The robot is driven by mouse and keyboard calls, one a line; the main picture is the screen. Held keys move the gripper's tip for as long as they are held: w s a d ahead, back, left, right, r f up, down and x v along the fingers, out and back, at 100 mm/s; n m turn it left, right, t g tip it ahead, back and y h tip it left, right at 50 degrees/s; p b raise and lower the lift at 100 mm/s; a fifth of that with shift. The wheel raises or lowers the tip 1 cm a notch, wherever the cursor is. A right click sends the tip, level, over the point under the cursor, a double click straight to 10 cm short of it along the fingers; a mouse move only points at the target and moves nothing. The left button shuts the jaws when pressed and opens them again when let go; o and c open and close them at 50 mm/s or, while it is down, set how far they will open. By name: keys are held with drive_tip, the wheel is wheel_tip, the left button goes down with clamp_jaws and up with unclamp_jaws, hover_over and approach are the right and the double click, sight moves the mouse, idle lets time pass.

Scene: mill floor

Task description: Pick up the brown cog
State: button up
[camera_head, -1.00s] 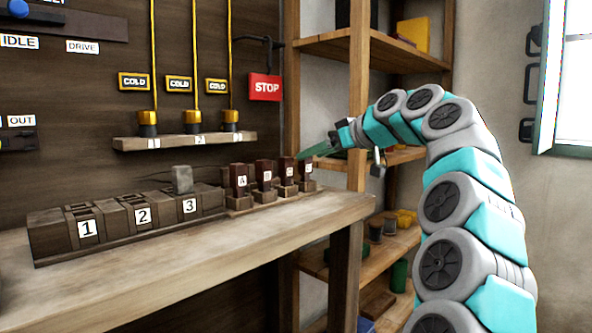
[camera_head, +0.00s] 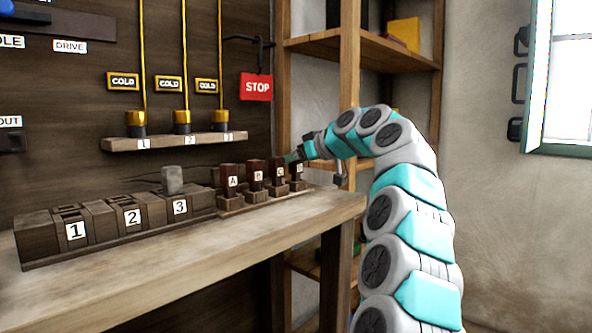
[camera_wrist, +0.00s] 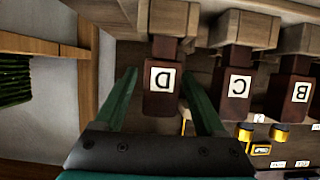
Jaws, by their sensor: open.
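No toothed wheel shows in either view. Brown upright blocks lettered A to D stand in small wooden holders at the right end of the bench. Block D (camera_head: 298,170) is the one nearest my gripper (camera_head: 290,158). In the wrist view, which is upside down, block D (camera_wrist: 162,90) stands between the two green fingers of my gripper (camera_wrist: 158,76). The fingers are open and apart on either side of it, with no clear contact. Block C (camera_wrist: 236,84) is just beside one finger, and block B (camera_wrist: 292,92) is beyond it.
The bench (camera_head: 180,262) carries a row of dark slotted units numbered 1 to 3, with a grey block (camera_head: 172,180) standing on it. Above are a small shelf (camera_head: 175,142) with yellow-capped plugs and a red STOP sign (camera_head: 256,87). A wooden rack (camera_head: 349,60) stands behind my arm.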

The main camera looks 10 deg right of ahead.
clamp_jaws()
idle(0.4)
